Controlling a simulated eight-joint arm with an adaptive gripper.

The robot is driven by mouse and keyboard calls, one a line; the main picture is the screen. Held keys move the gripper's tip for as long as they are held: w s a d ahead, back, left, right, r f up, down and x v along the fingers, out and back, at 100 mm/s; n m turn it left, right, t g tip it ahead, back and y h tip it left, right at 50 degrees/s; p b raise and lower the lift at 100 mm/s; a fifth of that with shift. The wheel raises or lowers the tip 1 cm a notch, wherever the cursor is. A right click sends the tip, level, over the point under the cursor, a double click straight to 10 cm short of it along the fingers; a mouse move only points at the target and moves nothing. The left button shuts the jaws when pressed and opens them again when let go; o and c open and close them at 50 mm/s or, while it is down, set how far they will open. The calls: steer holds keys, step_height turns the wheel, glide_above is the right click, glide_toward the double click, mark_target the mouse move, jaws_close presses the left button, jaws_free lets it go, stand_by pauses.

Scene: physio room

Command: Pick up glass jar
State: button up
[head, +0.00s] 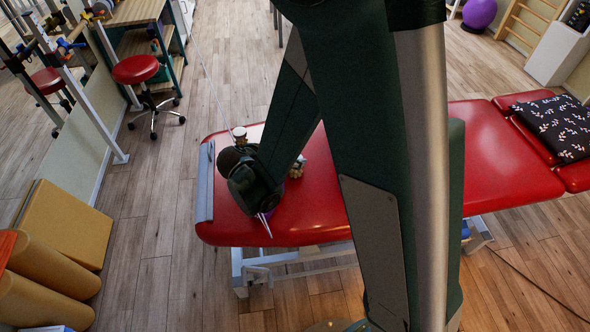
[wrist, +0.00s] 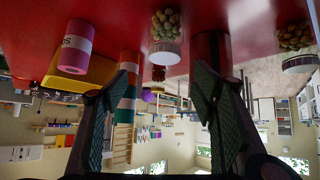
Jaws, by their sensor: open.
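The wrist view appears upside down, with the red table top (wrist: 110,15) along its upper edge. A glass jar (wrist: 165,25) with green-brown round contents and a pale lid stands there, ahead of and between my fingers. A second, similar jar (wrist: 296,38) with a grey lid is at the right edge. My gripper (wrist: 160,78) is open and empty, its two dark fingers apart from the jar. In the head view my gripper (head: 264,216) is low over the left end of the red table (head: 320,205). My arm hides part of the table, and the jars are hard to identify there.
Near the jars in the wrist view are a pink cylinder (wrist: 76,48), a yellow block (wrist: 92,74), a banded orange and green cylinder (wrist: 130,78) and a dark red cylinder (wrist: 211,52). A patterned cushion (head: 555,125) lies on the table's right. Red stools (head: 135,69) stand left.

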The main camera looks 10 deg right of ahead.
steer(key=shift+w+a+f+m, duration=0.1)
steer(key=shift+a+f+m, duration=0.2)
steer(key=shift+f, duration=0.35)
steer(key=shift+a+f+m, duration=0.1)
steer(key=shift+a+f, duration=0.3)
steer(key=shift+f, duration=0.2)
steer(key=shift+b+x, duration=0.35)
steer(key=shift+x, duration=0.95)
steer(key=shift+d, duration=0.15)
steer(key=shift+b+x, duration=0.6)
steer(key=shift+x, duration=1.95)
steer(key=shift+d, duration=0.1)
steer(key=shift+c, duration=0.5)
steer(key=c, duration=1.3)
steer(key=shift+c, duration=0.2)
